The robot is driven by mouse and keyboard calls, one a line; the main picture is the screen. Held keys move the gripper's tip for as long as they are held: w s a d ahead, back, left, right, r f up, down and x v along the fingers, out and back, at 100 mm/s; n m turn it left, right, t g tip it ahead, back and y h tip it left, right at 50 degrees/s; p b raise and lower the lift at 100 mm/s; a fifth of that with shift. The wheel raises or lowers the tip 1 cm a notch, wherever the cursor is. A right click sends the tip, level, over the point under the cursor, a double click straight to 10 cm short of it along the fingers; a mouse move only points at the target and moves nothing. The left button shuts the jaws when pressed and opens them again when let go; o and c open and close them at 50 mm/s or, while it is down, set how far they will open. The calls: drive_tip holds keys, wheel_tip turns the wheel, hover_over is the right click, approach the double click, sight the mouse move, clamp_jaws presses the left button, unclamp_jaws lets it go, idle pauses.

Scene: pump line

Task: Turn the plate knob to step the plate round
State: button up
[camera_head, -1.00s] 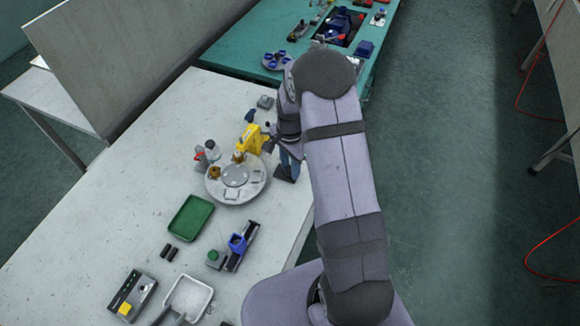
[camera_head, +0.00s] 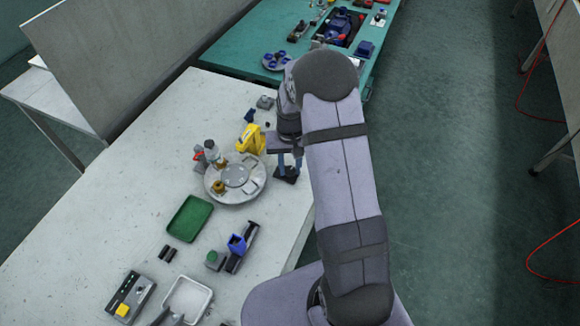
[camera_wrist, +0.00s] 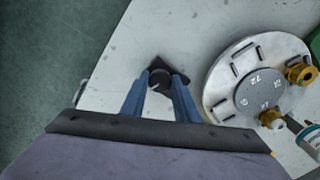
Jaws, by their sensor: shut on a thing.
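The round grey plate (camera_head: 236,196) lies on the white table and carries two brass fittings (camera_head: 218,187) on its left side. In the wrist view the plate (camera_wrist: 216,88) is at the right, with a numbered dark disc (camera_wrist: 258,92) at its middle. The black plate knob (camera_wrist: 160,77) stands on a small dark base beside the plate. My gripper (camera_wrist: 160,84) has its blue fingers on both sides of the knob and is shut on it. In the head view my gripper (camera_head: 290,166) is right of the plate, and the knob is mostly hidden.
A yellow device (camera_head: 251,140) stands close behind the plate, and a grey and red unit (camera_head: 199,156) is at its left. A green tray (camera_head: 190,218) and a blue-topped fixture (camera_head: 238,243) lie nearer. The table's right edge is near my gripper.

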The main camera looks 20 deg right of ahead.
sight(290, 169)
drive_tip(key=shift+n, duration=1.6)
drive_tip(key=o, duration=1.1)
drive_tip(key=shift+c, duration=0.2)
drive_tip(key=shift+r, duration=0.15)
drive_tip(key=shift+r+b, duration=1)
drive_tip(key=shift+r, duration=2.6)
drive_tip(key=shift+w, duration=0.1)
